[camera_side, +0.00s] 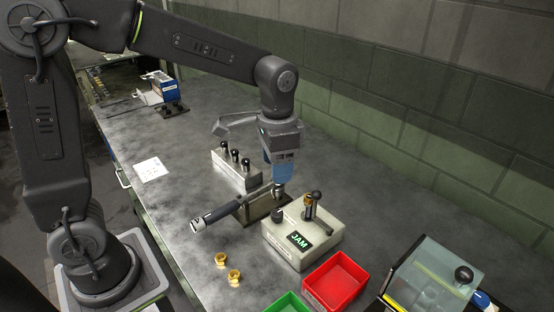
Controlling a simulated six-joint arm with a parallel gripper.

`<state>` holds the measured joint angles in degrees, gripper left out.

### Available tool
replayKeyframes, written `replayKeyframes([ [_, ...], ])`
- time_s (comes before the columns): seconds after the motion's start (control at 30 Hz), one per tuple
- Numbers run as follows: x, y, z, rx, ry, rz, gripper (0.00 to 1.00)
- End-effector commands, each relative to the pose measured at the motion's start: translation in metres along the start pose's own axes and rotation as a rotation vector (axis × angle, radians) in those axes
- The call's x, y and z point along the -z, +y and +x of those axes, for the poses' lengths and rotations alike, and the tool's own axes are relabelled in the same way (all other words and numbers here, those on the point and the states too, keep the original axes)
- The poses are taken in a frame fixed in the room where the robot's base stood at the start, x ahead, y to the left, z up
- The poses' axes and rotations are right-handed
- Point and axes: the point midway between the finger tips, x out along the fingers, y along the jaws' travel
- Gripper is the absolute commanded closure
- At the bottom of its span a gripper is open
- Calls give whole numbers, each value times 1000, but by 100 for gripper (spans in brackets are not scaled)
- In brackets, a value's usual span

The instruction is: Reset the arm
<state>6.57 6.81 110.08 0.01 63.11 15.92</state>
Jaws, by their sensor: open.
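My arm reaches over the bench from the left. My gripper (279,188), with a blue body, points down just above the back left of a beige box (284,252). The box's screen (299,241) reads "JAM" in green. A black-knobbed lever with a brass-coloured part (309,207) stands on top of the box, to the right of my gripper, and a short dark knob (277,215) sits below it. My gripper is open. Whether its fingertips touch anything is too small to tell.
A black and grey cylindrical tool (217,214) rests against a dark metal block (256,209). A rack with black-knobbed pins (236,172) stands behind. Brass pieces (234,277) lie in front. A red bin (335,282), green bin (288,303) and clear-covered box (430,281) stand at front right.

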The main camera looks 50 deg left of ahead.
Motion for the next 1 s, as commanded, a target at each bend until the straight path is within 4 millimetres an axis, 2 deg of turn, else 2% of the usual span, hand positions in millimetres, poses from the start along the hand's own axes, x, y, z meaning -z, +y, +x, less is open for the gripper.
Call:
replayKeyframes([
  [0.1, 0, 0, -6, 0, 0, 0, 43],
  [0.4, 0, 0, -6, 0, 1, -1, 43],
  [0.53, -9, 0, -14, 7, 26, -20, 43],
  [0.67, -35, 2, -32, 28, 103, -80, 43],
  [0.8, -75, 6, -50, 54, 219, -173, 43],
  [1.0, -126, 14, -56, 82, 373, -297, 43],
])
